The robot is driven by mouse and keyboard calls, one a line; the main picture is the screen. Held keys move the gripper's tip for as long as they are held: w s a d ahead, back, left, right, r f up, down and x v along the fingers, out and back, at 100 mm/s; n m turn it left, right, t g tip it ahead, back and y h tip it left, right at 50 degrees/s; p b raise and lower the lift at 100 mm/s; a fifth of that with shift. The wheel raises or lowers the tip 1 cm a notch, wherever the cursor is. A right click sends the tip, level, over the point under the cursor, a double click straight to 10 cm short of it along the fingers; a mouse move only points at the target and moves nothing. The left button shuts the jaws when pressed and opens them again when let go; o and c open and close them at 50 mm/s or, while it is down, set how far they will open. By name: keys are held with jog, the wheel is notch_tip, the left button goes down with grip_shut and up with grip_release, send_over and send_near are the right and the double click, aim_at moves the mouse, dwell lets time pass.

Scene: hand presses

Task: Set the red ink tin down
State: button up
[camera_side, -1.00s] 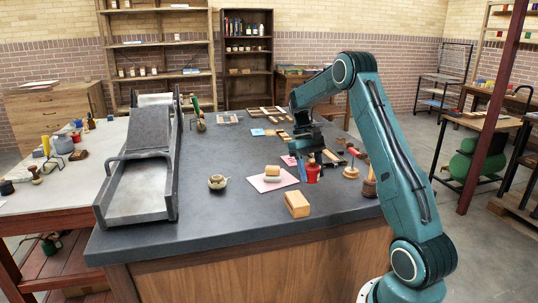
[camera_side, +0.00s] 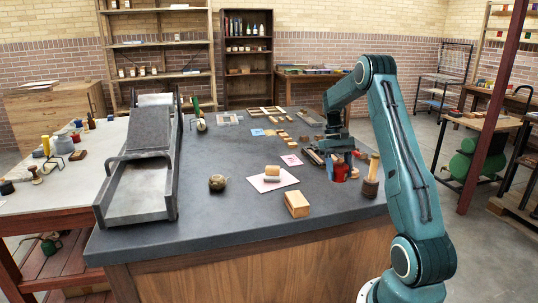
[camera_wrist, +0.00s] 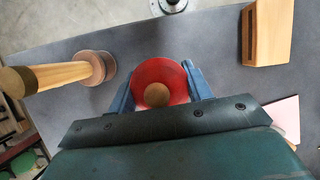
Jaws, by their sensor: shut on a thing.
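The red ink tin (camera_side: 340,174) is between the blue fingers of my gripper (camera_side: 341,167), over the right part of the dark tabletop. In the wrist view the tin (camera_wrist: 160,72) is seen from above as a red round with a tan knob (camera_wrist: 157,95). A finger of my gripper (camera_wrist: 160,90) presses on each side of it. The tin looks upright. I cannot tell whether its base touches the tabletop.
A wooden-handled tool with a round brown base (camera_side: 370,187) stands close right of the tin; it also shows in the wrist view (camera_wrist: 70,74). A wooden block (camera_side: 297,204) lies nearer the front edge. A pink sheet (camera_side: 262,185) lies to the left. Dark tabletop between is bare.

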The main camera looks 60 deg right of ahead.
aim_at(337, 194)
jog(key=shift+f, duration=2.8)
jog(key=shift+f, duration=0.15)
jog(key=o, duration=1.5)
jog(key=shift+v, duration=3.65)
jog(key=shift+w+r, duration=0.1)
jog(key=shift+r, duration=0.1)
jog(key=shift+a+r, duration=0.1)
